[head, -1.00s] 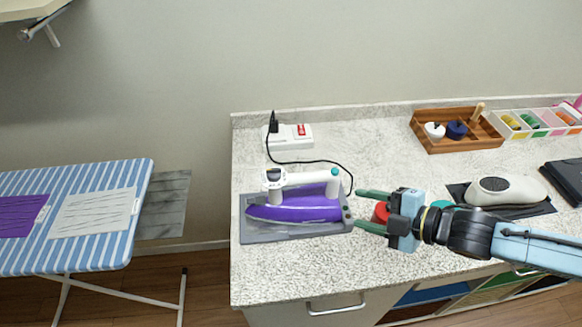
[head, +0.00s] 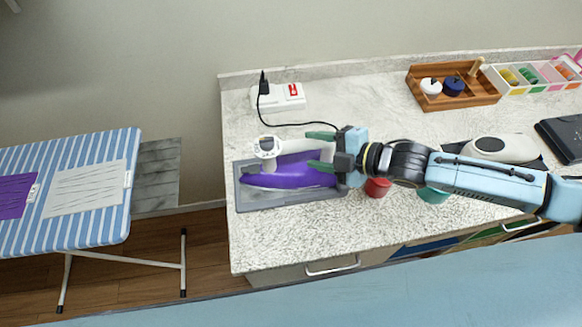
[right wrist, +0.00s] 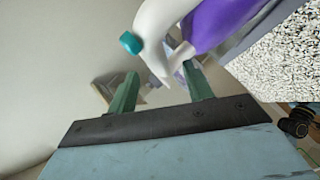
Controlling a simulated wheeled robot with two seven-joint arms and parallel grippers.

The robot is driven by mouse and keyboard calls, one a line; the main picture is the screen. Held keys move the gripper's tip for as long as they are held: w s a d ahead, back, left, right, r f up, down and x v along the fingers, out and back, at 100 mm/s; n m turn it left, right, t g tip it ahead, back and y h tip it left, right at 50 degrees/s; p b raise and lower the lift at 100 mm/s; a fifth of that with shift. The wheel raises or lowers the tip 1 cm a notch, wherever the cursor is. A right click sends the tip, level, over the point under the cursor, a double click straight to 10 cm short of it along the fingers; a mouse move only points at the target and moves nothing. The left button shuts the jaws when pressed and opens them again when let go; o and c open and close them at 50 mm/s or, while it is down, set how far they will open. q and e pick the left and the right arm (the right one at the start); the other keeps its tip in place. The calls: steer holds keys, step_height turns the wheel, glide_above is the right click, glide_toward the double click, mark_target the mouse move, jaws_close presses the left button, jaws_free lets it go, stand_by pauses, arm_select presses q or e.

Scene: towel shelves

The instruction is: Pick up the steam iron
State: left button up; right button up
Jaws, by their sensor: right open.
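The steam iron (head: 285,176) has a purple body and a white handle. It rests on a grey tray (head: 242,197) on the counter, its cord running to a white power strip. My right gripper (head: 322,150) is open at the iron's right end, and its fingers partly cover the handle's rear end. In the right wrist view the white handle (right wrist: 155,32) with its teal button is just ahead of and between the open fingers (right wrist: 160,90); the purple body (right wrist: 215,22) is beyond. I cannot tell whether the fingers touch it. My left gripper is not in view.
The power strip (head: 278,97) stands behind the iron. Red (head: 377,187) and teal (head: 433,195) round items stand under my right arm. A white device (head: 500,148) and a wooden box (head: 453,88) are on the right. A striped ironing board (head: 90,220) stands on the left.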

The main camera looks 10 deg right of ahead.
mark_target(301, 146)
steer(key=x, duration=0.3)
steer(key=shift+w+a+r+p, duration=0.15)
steer(key=shift+w+a+p, duration=0.05)
steer(key=shift+a+p, duration=0.25)
steer(key=shift+w+a+f, duration=0.25)
steer(key=shift+a+f, duration=0.05)
jaws_close()
stand_by(0.7)
steer(key=shift+w+r, duration=0.1)
steer(key=shift+r, duration=0.1)
